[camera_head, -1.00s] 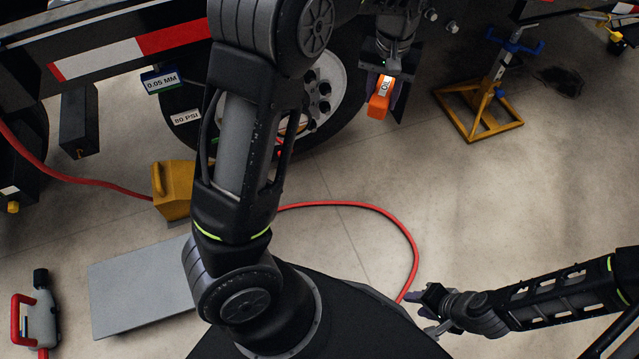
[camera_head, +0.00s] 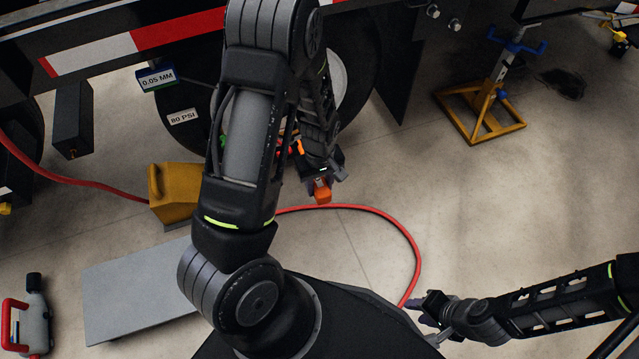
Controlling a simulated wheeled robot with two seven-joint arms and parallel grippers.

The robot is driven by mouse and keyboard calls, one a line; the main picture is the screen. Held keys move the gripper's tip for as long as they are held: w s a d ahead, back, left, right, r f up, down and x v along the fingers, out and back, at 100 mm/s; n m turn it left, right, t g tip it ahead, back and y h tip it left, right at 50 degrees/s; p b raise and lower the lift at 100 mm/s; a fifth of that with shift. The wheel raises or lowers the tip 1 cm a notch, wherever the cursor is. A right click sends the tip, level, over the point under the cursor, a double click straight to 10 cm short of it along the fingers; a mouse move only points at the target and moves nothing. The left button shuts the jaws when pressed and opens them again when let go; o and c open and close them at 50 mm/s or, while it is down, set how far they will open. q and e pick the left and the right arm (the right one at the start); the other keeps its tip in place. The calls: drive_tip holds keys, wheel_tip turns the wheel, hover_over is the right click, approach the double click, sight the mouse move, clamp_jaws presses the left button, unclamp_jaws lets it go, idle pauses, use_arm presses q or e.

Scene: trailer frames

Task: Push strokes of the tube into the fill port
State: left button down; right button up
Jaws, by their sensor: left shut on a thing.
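My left gripper (camera_head: 324,182) is shut on a small orange tube (camera_head: 322,193), held low in front of the trailer wheel. The tube's orange end shows below the gripper; the rest is hidden by the gripper, and its label does not show. I cannot pick out the fill port; my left arm covers the middle of the wheel (camera_head: 358,85). My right gripper (camera_head: 422,320) is low at the right, above the floor, with its fingers apart and nothing seen between them.
A red hose (camera_head: 400,235) curves over the floor. A yellow stand (camera_head: 483,112) is at upper right. The floor at right centre is clear.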

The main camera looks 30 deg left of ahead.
sight(326, 196)
use_arm(q)
drive_tip(key=shift+w+a, duration=0.5)
drive_tip(key=shift+a, duration=0.1)
drive_tip(key=shift+w+a+b, duration=0.2)
drive_tip(key=shift+w+a, duration=0.25)
drive_tip(key=shift+a, duration=0.2)
drive_tip(key=shift+w+a+b, duration=0.2)
drive_tip(key=shift+w+a, duration=0.2)
drive_tip(key=shift+a, duration=0.2)
drive_tip(key=shift+w+a+b, duration=0.3)
drive_tip(key=shift+w+a, duration=0.45)
drive_tip(key=shift+a, duration=0.3)
idle(1.9)
drive_tip(key=shift+s+d, duration=0.4)
drive_tip(key=shift+d, duration=0.2)
idle(0.5)
drive_tip(key=shift+s+d+r+p, duration=0.1)
drive_tip(key=shift+s+d+p, duration=0.5)
drive_tip(key=shift+d, duration=0.3)
drive_tip(key=shift+s+d+p, duration=0.45)
drive_tip(key=shift+s+d, duration=0.15)
drive_tip(key=shift+d, duration=0.25)
drive_tip(key=shift+s+d+p, duration=0.4)
drive_tip(key=shift+s+d, duration=0.4)
drive_tip(key=shift+d, duration=0.35)
drive_tip(key=shift+s+d+p, duration=0.4)
drive_tip(key=shift+s+d, duration=0.4)
drive_tip(key=shift+d, duration=0.35)
